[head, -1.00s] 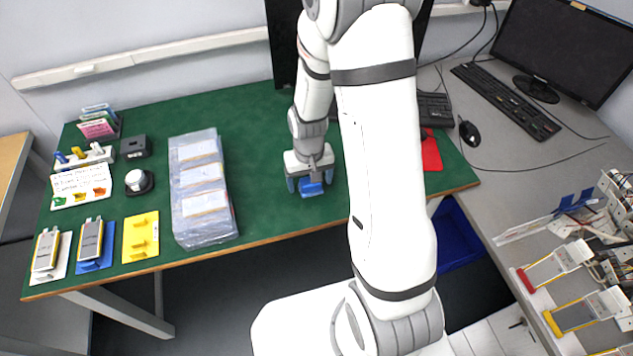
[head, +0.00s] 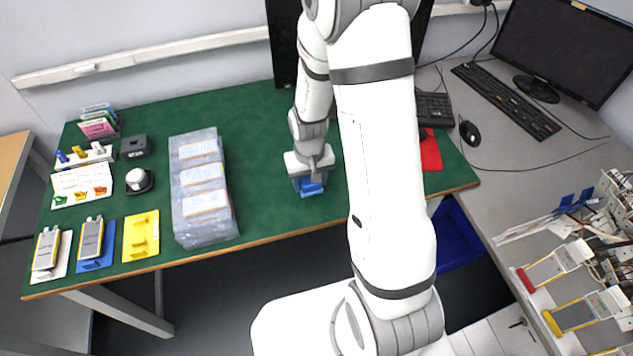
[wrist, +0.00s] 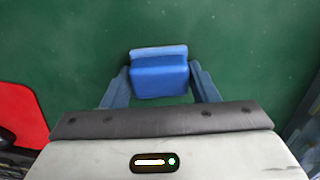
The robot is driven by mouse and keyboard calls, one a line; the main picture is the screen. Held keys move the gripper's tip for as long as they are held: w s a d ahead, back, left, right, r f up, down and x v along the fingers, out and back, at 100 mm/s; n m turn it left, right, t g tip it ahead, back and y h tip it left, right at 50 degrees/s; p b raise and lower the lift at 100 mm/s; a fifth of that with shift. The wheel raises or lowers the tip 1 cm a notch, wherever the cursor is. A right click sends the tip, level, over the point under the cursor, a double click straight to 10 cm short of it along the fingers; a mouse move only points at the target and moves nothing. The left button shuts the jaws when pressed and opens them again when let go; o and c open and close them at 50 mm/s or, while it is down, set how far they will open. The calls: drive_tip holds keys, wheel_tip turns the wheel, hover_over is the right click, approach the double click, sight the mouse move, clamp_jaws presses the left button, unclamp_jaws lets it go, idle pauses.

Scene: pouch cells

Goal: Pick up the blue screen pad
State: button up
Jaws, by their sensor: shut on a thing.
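The blue screen pad (wrist: 160,78) is a small blue block, seen between my gripper's fingers in the wrist view. In the head view the blue pad (head: 312,190) shows just below my gripper, at the green table's surface near its front edge. My gripper (wrist: 160,90) is shut on the pad, with one blue-grey finger at each side. In the head view my gripper (head: 309,184) points down at the table, and its fingers partly hide the pad. I cannot tell whether the pad still touches the table.
Clear bagged packs (head: 204,232) lie left of my gripper. A yellow holder (head: 141,252) and pouch cells on pads stand further left. Green table (head: 262,185) is clear around my gripper.

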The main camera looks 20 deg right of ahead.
wheel_tip(320, 180, up, 10)
idle(0.6)
drive_tip(key=o, duration=0.4)
drive_tip(key=shift+c, duration=1.3)
